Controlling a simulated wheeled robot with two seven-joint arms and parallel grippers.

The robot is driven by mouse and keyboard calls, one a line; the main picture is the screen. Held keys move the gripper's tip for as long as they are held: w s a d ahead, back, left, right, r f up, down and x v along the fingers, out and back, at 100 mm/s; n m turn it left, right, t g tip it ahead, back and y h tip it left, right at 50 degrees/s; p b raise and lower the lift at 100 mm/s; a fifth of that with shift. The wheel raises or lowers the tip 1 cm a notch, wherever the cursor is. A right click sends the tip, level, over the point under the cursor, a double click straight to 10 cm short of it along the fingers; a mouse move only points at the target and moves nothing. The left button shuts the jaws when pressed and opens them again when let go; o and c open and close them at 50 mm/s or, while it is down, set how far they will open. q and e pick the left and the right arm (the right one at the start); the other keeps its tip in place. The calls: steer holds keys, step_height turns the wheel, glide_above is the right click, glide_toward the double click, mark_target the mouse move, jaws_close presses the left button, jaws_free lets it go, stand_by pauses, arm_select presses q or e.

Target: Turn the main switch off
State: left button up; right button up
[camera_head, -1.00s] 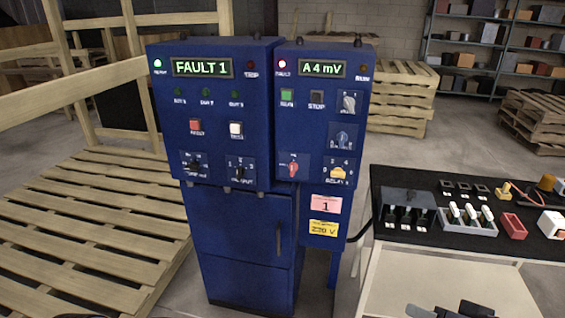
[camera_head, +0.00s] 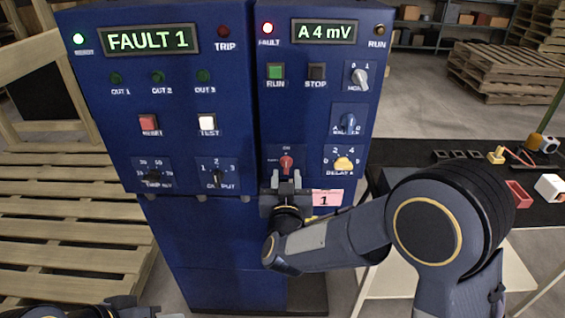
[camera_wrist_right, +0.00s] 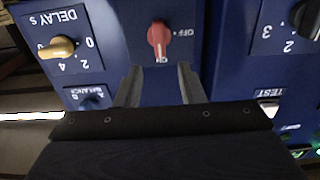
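The main switch is a red knob (camera_head: 286,163) low on the right-hand blue control box, upright and in line with its ON mark. In the right wrist view, which is upside down, the red knob (camera_wrist_right: 159,40) has OFF to one side and ON beneath. My right gripper (camera_head: 285,181) is just below the knob in the head view. Its two fingers (camera_wrist_right: 160,85) are apart and empty, with the knob beyond their tips and apparently not between them. Part of my left gripper (camera_head: 120,304) shows at the bottom left edge; its fingers are unclear.
The yellow DELAY knob (camera_head: 344,164) is close right of the switch, with another selector (camera_head: 347,122) above it. The OUTPUT knob (camera_head: 217,178) is to the left. Displays read FAULT 1 and A 4 mV. A black-topped table (camera_head: 410,152) stands at right, partly behind my right arm.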

mark_target(286, 163)
steer(key=w, duration=0.5)
steer(key=shift+w+p, duration=0.1)
steer(key=shift+p, duration=0.3)
jaws_close()
